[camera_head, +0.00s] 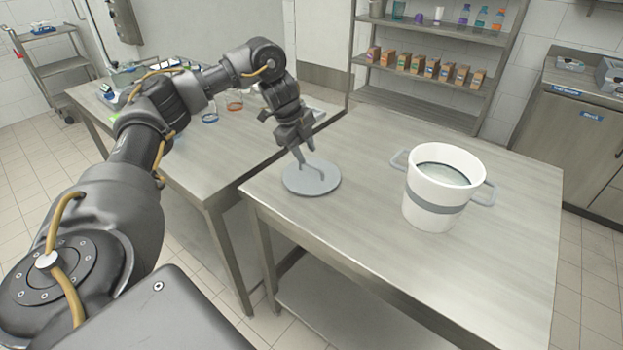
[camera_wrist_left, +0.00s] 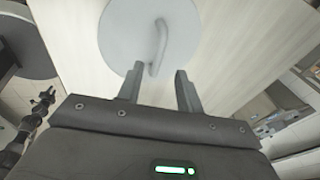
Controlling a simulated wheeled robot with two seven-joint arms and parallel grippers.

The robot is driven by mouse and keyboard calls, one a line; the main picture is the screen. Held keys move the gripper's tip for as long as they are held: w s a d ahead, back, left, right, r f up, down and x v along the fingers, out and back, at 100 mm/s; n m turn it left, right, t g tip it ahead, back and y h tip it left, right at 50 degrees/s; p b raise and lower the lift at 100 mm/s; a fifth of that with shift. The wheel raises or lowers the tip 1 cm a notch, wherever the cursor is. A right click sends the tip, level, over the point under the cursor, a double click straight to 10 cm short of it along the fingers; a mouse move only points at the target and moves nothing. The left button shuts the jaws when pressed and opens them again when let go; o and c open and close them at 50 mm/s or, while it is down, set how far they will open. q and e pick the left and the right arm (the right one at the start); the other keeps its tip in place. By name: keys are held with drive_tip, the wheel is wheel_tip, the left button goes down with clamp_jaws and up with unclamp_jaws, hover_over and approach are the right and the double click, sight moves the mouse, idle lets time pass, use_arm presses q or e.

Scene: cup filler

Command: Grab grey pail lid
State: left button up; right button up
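The grey pail lid (camera_head: 296,184) is a round disc lying on the table near its left edge. Its handle (camera_wrist_left: 158,47) stands up from the middle and shows in the left wrist view. My left gripper (camera_head: 306,160) is above the lid, its fingers pointing down at the handle. In the left wrist view my left gripper (camera_wrist_left: 158,82) has its two fingers apart, with the handle's near end between or just beyond the tips. I cannot tell whether the fingers touch it. The white pail (camera_head: 433,205) with a grey band stands uncovered to the right. My right gripper is not in view.
The steel table (camera_head: 360,245) has clear room in front and between lid and pail. A second table (camera_head: 190,160) at the left holds glassware. A shelf (camera_head: 430,95) with small boxes and bottles stands behind. Cabinets (camera_head: 575,140) stand at the right.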

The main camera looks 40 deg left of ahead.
sight(310, 165)
use_arm(q)
drive_tip(key=shift+x, duration=2.55)
drive_tip(key=shift+s, duration=0.15)
drive_tip(key=shift+c, duration=0.2)
clamp_jaws()
